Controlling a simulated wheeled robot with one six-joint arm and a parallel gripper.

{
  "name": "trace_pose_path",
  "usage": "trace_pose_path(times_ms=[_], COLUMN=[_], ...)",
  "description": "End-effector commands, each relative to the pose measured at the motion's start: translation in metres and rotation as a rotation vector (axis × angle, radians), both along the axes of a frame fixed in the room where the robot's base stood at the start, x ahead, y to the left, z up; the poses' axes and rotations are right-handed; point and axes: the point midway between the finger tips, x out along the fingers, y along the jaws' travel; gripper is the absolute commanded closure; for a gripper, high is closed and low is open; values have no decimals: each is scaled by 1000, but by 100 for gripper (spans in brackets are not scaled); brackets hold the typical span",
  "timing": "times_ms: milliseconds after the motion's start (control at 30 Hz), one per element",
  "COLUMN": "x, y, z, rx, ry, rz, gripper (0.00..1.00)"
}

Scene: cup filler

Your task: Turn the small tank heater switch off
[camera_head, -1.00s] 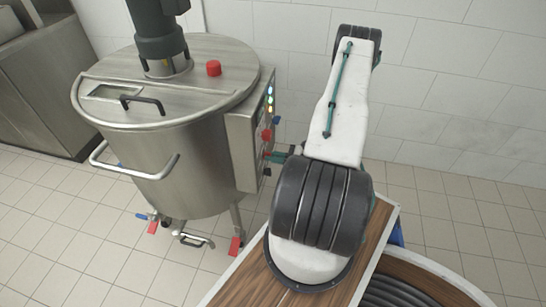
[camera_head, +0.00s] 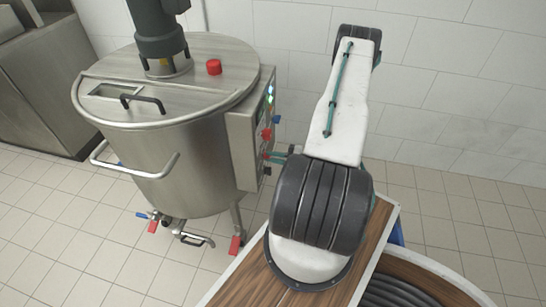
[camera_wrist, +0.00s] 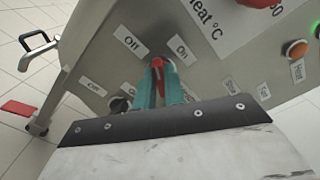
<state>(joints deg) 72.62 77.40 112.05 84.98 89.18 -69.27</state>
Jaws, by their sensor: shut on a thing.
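The small steel tank (camera_head: 185,175) stands left of my arm, with its control panel (camera_head: 243,150) on its right side. In the wrist view, a small red switch (camera_wrist: 158,64) sits on the panel (camera_wrist: 215,60) between the "Off" label (camera_wrist: 130,41) and the "On" label (camera_wrist: 181,50). Its tip stands between the two labels. My gripper (camera_wrist: 163,82) is shut on the red switch, with one teal finger on each side. The fingers hide the lower part of the switch. In the head view the fingers (camera_head: 278,157) reach the panel's side.
A larger red knob (camera_wrist: 260,3) and an orange "Heat" lamp (camera_wrist: 296,48) lie right of the switch. A dark knob (camera_wrist: 120,104) is close to the left finger. The tank's lid has a red button (camera_head: 214,67). Tiled floor (camera_head: 60,230) is open at the front left.

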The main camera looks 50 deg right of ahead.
Motion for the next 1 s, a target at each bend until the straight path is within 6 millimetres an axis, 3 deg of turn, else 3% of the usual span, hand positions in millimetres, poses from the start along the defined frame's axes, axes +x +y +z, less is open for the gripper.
trace_pose_path(times_ms=[500,1000], x=[-1,-1], y=[1,1], z=[-2,-3], rx=[-378,-498], ry=[-156,-206], rz=[1,1], gripper=[100,100])
